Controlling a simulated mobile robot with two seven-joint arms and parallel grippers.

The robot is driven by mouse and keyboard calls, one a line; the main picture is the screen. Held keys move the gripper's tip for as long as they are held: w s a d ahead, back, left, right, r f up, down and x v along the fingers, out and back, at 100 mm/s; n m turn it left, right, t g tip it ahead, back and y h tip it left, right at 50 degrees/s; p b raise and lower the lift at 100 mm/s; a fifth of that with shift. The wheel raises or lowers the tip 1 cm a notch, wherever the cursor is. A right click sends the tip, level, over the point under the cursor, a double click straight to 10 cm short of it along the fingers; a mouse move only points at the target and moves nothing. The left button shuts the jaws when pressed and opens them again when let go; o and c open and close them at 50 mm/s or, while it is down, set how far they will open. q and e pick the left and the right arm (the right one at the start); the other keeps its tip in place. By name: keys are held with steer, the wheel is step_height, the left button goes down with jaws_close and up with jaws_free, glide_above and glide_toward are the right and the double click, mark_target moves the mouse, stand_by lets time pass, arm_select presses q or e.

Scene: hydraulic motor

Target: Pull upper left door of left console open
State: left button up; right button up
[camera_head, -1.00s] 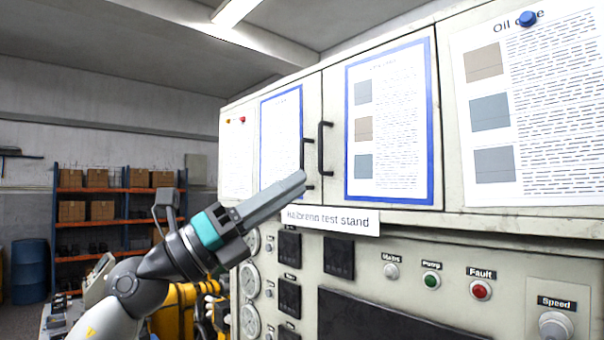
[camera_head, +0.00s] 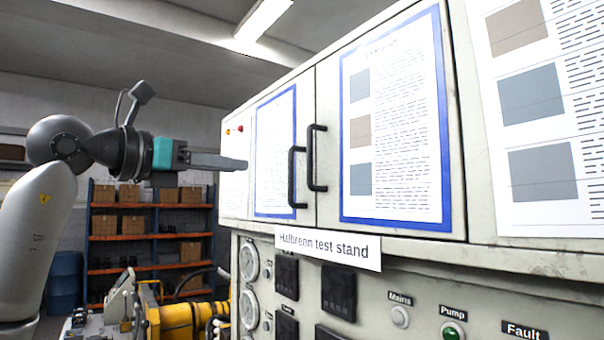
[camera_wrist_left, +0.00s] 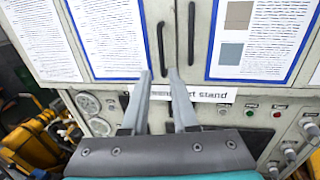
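The upper left door (camera_head: 304,120) of the console is closed and carries a blue-framed sheet. Its black bar handle (camera_head: 292,178) stands upright near the seam with the neighbouring door. My left gripper (camera_head: 247,164) points right, left of the handle and apart from it in the head view. In the left wrist view, its two fingers (camera_wrist_left: 161,74) have an empty gap between them, and the lower end of the door handle (camera_wrist_left: 161,48) appears behind that gap. My right gripper is not in view.
The neighbouring door (camera_head: 330,100) is closed, with its own black handle (camera_head: 312,158) close beside the first. Below hang a "test stand" sign (camera_head: 328,247), gauges (camera_head: 249,262) and buttons. A shelf with boxes (camera_head: 190,253) and yellow machinery (camera_head: 180,318) stand at left.

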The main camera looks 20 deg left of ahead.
mark_target(291, 197)
arm_select(q)
steer(key=p+x, duration=0.5)
steer(key=x, duration=0.9)
steer(key=shift+w+d, duration=0.1)
steer(key=shift+d, duration=0.1)
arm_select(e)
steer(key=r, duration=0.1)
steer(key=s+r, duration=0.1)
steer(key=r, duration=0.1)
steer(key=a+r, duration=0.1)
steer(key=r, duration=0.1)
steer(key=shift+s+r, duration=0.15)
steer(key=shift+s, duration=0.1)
arm_select(q)
steer(key=shift+c, duration=0.2)
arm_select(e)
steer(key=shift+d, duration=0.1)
arm_select(q)
jaws_close()
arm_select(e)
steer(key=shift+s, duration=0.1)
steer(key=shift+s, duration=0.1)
